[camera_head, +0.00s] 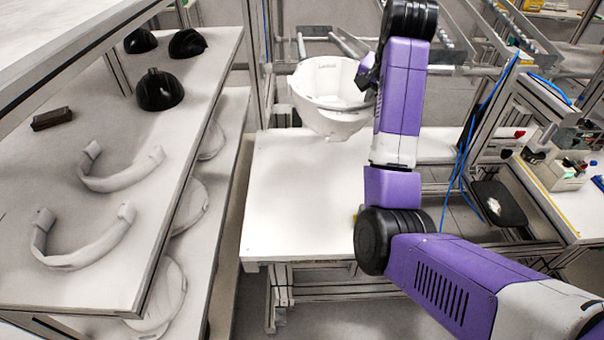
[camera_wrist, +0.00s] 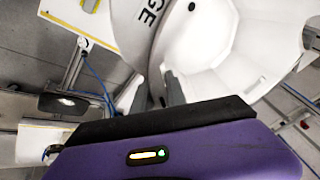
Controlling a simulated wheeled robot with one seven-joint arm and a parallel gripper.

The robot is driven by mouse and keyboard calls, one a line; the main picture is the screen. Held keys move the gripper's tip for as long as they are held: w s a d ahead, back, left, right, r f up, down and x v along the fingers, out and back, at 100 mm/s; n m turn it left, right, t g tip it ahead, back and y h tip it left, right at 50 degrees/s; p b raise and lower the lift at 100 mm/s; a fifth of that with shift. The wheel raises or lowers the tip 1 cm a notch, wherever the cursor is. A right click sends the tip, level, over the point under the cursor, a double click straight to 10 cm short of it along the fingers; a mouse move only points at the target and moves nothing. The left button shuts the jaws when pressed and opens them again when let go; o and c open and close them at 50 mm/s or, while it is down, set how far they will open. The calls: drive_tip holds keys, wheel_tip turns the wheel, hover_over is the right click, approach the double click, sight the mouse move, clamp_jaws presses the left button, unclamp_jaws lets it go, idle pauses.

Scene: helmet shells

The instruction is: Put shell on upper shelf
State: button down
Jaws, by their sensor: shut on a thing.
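A white helmet shell (camera_head: 325,95) is held above the white table's far part in the head view, its open side facing up. My gripper (camera_head: 367,78) is at the shell's right rim, partly hidden by my own arm. In the wrist view the shell (camera_wrist: 225,45) fills the upper middle and right, and the two dark fingers of my gripper (camera_wrist: 158,92) are closed at its edge. The upper shelf (camera_head: 125,215) stands at the left and carries white curved bands (camera_head: 85,240) and black helmet shells (camera_head: 160,90).
The white table (camera_head: 300,200) is bare in front of the shell. A lower shelf (camera_head: 205,165) with white shells lies under the upper one. A metal post (camera_head: 262,60) stands between shelf and table. A dark block (camera_head: 52,118) lies on the upper shelf. Blue cables (camera_head: 470,150) hang at right.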

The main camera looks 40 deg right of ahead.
drive_tip(key=shift+s+a+m, duration=0.1)
drive_tip(key=shift+s+m, duration=0.15)
drive_tip(key=shift+m, duration=0.05)
wheel_tip(320, 180, down, 20)
drive_tip(key=p, duration=0.2)
drive_tip(key=shift+p, duration=0.35)
drive_tip(key=shift+f, duration=0.1)
drive_tip(key=c, duration=1.3)
unclamp_jaws()
drive_tip(key=shift+c, duration=0.2)
